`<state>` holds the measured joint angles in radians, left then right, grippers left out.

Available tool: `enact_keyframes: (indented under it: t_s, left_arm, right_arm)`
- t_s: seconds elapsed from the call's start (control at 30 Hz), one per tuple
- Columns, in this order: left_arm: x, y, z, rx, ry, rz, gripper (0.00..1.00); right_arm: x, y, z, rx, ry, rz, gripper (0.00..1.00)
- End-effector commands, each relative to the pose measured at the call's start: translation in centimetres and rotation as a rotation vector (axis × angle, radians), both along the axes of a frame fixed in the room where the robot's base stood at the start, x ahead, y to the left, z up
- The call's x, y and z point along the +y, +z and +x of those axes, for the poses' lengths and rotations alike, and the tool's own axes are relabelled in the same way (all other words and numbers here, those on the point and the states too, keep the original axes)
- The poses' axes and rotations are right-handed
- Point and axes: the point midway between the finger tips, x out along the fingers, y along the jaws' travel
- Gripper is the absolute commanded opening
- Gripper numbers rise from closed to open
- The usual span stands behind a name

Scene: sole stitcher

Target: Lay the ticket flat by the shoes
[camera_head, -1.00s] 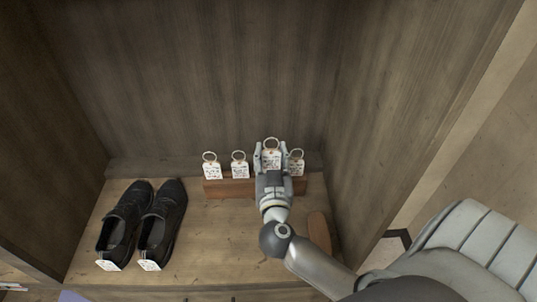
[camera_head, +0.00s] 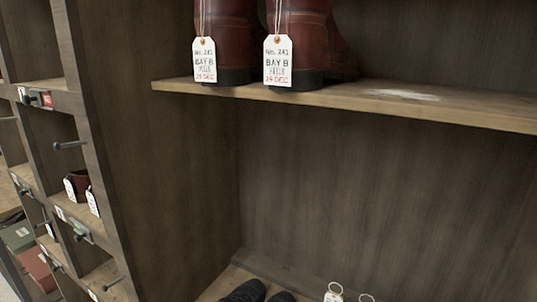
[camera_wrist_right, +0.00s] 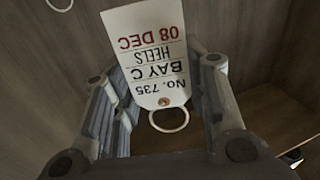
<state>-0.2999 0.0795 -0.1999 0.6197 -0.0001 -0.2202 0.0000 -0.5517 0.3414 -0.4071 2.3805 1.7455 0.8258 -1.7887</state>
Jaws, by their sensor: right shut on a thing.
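In the right wrist view a white ticket (camera_wrist_right: 150,50) reads "No. 735, BAY C, HEELS, 08 DEC", upside down in the picture. My right gripper (camera_wrist_right: 163,72) is shut on this ticket, with a finger on each side. In the head view only the toes of the black shoes (camera_head: 245,291) show at the bottom edge. Their tags are out of the picture. My right gripper and the held ticket are not in the head view. My left gripper is in neither view.
Dark red boots (camera_head: 310,45) with tags reading "No. 241, BAY B" stand on an upper shelf (camera_head: 430,103). Two ringed tickets (camera_head: 333,295) show at the bottom edge of the head view. Cubbyholes with hooks (camera_head: 70,145) are at the left.

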Motion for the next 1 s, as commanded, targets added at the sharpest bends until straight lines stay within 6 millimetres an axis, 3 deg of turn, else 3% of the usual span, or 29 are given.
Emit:
enact_keyframes:
  t_s: [0.13, 0.3, 0.57, 1.0]
  left_arm:
    - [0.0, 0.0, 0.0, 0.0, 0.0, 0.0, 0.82]
    - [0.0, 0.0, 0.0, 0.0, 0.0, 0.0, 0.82]
    - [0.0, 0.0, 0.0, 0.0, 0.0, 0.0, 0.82]
    - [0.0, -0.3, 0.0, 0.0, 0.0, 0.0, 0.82]
  right_arm:
    - [2.6, -0.8, -1.1, 0.014, 0.175, 0.001, 0.29]
    - [4.3, -1.3, -2.0, 0.026, 0.279, 0.011, 0.29]
    - [4.8, -2.4, -2.4, 0.03, 0.289, 0.015, 0.29]
    - [6.5, -8.2, -4.0, 0.031, 0.287, 0.015, 0.29]
